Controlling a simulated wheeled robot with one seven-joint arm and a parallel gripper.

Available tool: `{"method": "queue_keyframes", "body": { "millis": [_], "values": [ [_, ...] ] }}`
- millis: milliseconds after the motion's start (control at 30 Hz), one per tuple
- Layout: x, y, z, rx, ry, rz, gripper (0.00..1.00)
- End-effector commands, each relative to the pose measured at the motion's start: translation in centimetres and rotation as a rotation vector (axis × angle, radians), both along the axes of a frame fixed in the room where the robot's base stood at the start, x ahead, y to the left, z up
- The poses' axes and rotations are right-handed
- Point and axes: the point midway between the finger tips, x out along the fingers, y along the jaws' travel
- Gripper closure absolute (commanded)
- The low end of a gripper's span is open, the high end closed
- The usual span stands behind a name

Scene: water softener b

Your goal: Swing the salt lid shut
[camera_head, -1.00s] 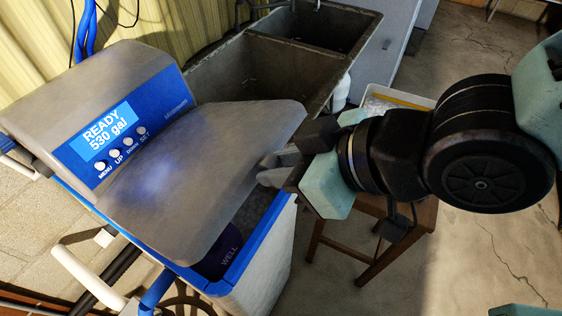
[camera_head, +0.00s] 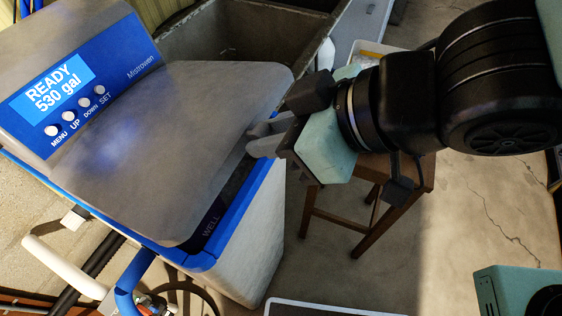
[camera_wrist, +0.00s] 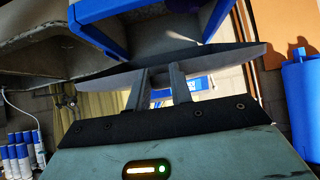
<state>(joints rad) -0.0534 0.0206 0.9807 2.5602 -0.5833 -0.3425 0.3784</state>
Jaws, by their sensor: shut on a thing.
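The grey salt lid (camera_head: 185,115) slopes out from below the control panel over the softener cabinet (camera_head: 255,235). Its free edge stands a little above the blue cabinet rim (camera_head: 240,205), leaving a narrow dark gap where part of the word WELL shows. My gripper (camera_head: 262,138) is at the lid's right edge, shut on it. In the wrist view the two fingers (camera_wrist: 158,88) reach the lid's edge (camera_wrist: 225,66); the exact contact is partly hidden. The blue cabinet rim (camera_wrist: 95,35) also shows there.
The control panel (camera_head: 65,100) reads READY 530 gal. A stone sink (camera_head: 240,40) stands behind. A wooden stool (camera_head: 360,215) stands right of the cabinet, below my arm. Pipes (camera_head: 100,265) run at lower left. Open floor (camera_head: 490,215) lies at right.

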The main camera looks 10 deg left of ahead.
Motion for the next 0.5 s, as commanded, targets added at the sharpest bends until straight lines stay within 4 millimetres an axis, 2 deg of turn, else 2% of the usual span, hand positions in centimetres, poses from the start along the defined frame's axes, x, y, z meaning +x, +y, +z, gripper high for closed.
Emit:
{"method": "queue_keyframes", "body": {
  "millis": [33, 500],
  "values": [
    [0.0, -0.1, -0.8, -0.001, -0.003, 0.000, 0.93],
    [-0.2, -0.7, -3.6, -0.004, -0.003, 0.000, 0.93]
  ]
}}
